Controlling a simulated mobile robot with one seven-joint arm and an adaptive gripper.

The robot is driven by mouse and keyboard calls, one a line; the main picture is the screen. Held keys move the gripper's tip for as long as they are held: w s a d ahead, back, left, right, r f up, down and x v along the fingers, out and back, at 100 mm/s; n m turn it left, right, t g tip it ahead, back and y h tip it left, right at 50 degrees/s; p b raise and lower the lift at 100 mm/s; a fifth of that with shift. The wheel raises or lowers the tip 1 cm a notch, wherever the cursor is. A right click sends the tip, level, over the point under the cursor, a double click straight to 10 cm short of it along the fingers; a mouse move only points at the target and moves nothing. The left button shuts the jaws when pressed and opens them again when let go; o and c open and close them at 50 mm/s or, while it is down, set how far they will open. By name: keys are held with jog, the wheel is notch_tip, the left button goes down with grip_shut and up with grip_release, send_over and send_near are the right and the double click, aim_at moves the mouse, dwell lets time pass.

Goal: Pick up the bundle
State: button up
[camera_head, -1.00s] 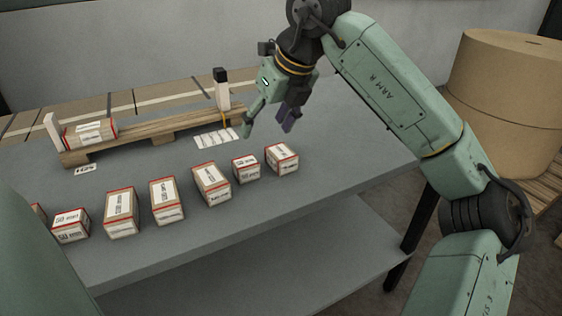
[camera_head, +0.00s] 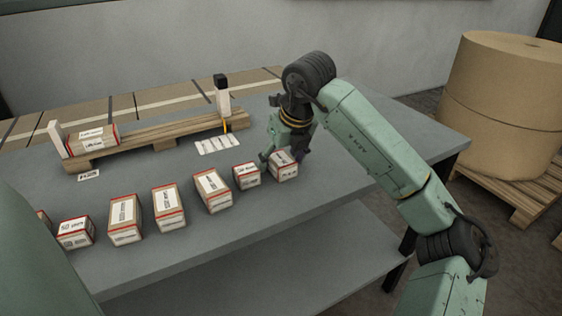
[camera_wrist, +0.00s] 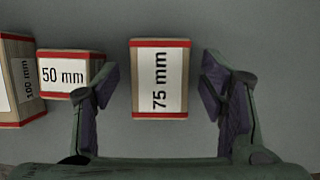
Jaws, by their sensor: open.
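Several kraft bundles with red edges and white labels stand in a row on the grey table (camera_head: 330,140). The rightmost bundle (camera_head: 284,166) reads "75 mm" in the wrist view (camera_wrist: 161,78). My gripper (camera_head: 284,158) is open just above and around it; in the wrist view its two purple-padded fingers (camera_wrist: 162,95) are to either side of the bundle, with gaps on both sides. A "50 mm" bundle (camera_wrist: 69,74) sits close to the left finger; in the head view it is the small one (camera_head: 246,175). The task line does not single out one bundle.
A wooden pallet-like rack (camera_head: 160,134) with a white end post holds another bundle (camera_head: 93,137) at its left end. A white label strip (camera_head: 218,144) lies in front of it. A large kraft roll (camera_head: 505,100) stands on a pallet at right. Table space right of the row is clear.

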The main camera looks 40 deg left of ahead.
jog(key=shift+f, duration=0.25)
jog(key=shift+c, duration=0.5)
jog(key=c, duration=1.1)
jog(key=shift+r, duration=0.2)
jog(key=shift+c, duration=0.2)
